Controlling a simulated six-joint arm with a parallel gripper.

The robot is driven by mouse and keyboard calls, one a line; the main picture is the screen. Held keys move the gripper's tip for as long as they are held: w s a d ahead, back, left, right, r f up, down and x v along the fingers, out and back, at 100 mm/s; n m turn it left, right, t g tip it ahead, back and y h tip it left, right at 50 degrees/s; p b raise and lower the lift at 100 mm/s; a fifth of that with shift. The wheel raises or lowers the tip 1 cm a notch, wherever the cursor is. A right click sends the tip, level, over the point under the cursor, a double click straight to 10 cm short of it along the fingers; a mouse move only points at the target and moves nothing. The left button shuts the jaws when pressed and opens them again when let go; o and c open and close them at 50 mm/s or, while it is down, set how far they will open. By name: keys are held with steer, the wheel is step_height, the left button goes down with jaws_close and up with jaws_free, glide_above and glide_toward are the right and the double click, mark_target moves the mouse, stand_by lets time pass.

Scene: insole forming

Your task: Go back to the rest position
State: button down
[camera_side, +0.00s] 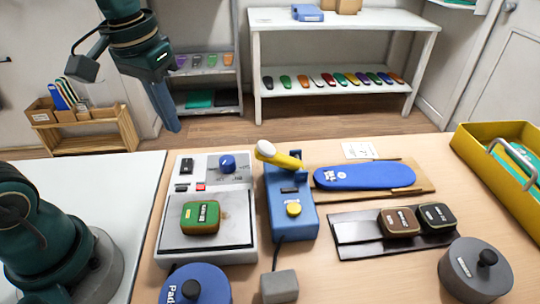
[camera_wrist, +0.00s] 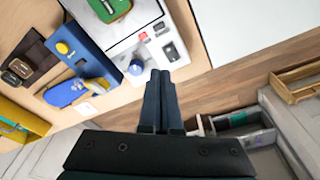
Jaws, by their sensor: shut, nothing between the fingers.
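My gripper (camera_side: 166,108) hangs high at the upper left in the side view, pointing down, well above and behind the table. In the wrist view my gripper (camera_wrist: 159,78) shows its two fingers together with nothing between them. A green block with a label (camera_side: 200,217) sits on the grey plate of the white machine (camera_side: 166,265) in the side view. The same green block (camera_wrist: 108,8) is cut by the top edge in the wrist view. My gripper touches nothing.
A blue press (camera_side: 288,215) with a yellow lever stands beside the machine. A blue insole (camera_side: 364,175) lies on a board. Two dark blocks (camera_side: 399,221) sit on a black tray. A yellow bin (camera_side: 500,185) is at right. Round lidded pots (camera_side: 476,270) stand in front. Air around my gripper is clear.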

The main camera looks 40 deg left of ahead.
steer(key=s+d+m+t, duration=0.2)
steer(key=s+d+t, duration=0.1)
steer(key=s, duration=0.4)
steer(key=shift+s+d+f+t, duration=0.25)
steer(key=shift+s+d+t, duration=0.05)
steer(key=shift+s+t, duration=0.1)
